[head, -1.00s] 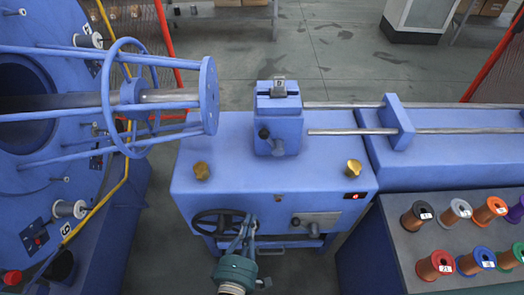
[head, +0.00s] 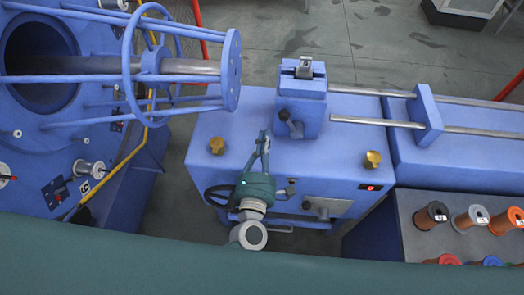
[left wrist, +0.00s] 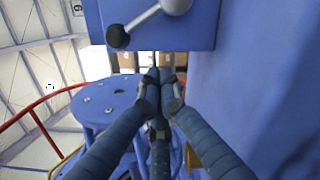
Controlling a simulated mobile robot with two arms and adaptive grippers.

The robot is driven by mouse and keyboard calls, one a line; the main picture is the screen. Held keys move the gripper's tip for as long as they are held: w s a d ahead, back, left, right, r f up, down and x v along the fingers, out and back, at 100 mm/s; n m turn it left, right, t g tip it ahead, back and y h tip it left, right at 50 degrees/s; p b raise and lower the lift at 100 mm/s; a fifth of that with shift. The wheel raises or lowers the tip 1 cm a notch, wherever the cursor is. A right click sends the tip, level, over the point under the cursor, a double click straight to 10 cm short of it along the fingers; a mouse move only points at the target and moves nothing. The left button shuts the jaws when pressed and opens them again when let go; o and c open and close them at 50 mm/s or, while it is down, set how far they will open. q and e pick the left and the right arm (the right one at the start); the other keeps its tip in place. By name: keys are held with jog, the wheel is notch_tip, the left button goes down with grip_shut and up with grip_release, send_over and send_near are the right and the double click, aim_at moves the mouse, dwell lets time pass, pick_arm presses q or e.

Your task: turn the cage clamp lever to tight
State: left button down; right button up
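The clamp lever is a short grey arm with a black knob (head: 282,114), on the front of the blue clamp block (head: 310,108). In the left wrist view the black knob (left wrist: 118,37) hangs at the lower left of its silver hub (left wrist: 176,5), above the fingers. My left gripper (head: 264,134) points up over the bench, just left of the lever and apart from it. Its fingertips (left wrist: 160,74) converge closely with nothing seen between them. My right gripper is not in view.
Two brass knobs stand on the bench, left (head: 217,145) and right (head: 372,159). The tubular cage's end flange (head: 231,70) is left of the block, and rods run right. A grey handle (head: 322,205) sits on the front panel. Wire spools (head: 431,215) stand at lower right.

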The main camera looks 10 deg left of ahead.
aim_at(290, 123)
pick_arm(q)
jog(key=d, duration=0.1)
jog(key=w+d+r+p, duration=0.1)
jog(key=d+r, duration=0.1)
jog(key=shift+w+d+p, duration=0.2)
jog(key=shift+w+p, duration=0.1)
jog(key=shift+a, duration=0.1)
